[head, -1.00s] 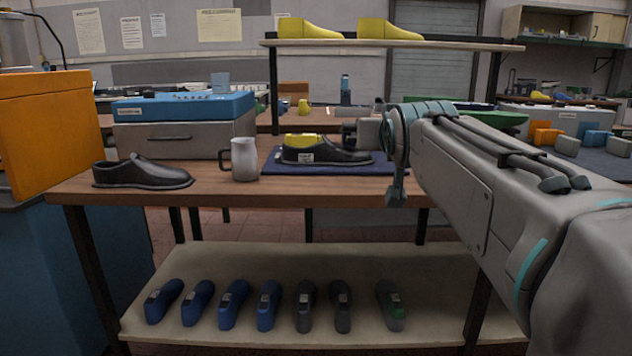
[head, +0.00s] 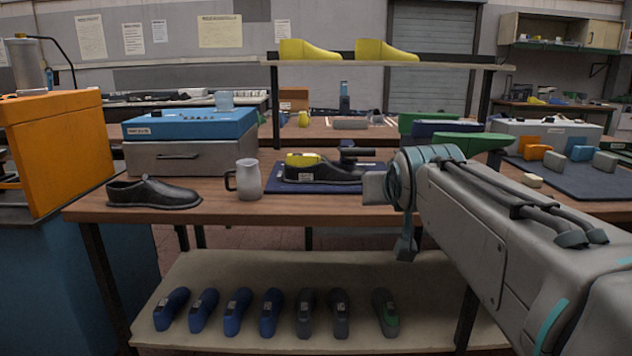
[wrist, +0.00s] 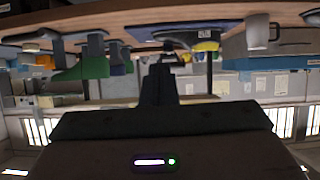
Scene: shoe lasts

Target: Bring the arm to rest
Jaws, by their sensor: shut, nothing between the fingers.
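My arm reaches in from the right in the head view. My gripper (head: 350,153) is a small dark shape just at the right end of the black shoe with the yellow last; I cannot tell the gap between them. The wrist view is upside down and shows the dark fingers of my gripper (wrist: 160,82) together, with nothing between them. The black shoe (head: 325,173) lies on a dark blue mat (head: 285,189) on the wooden table, with a yellow last (head: 303,158) in it.
A grey mug (head: 248,180) and another black shoe (head: 153,193) stand left of the mat. Green lasts (head: 470,142) lie behind my arm. Yellow lasts (head: 310,50) stand on the raised shelf. Blue and dark lasts (head: 237,311) line the lower shelf.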

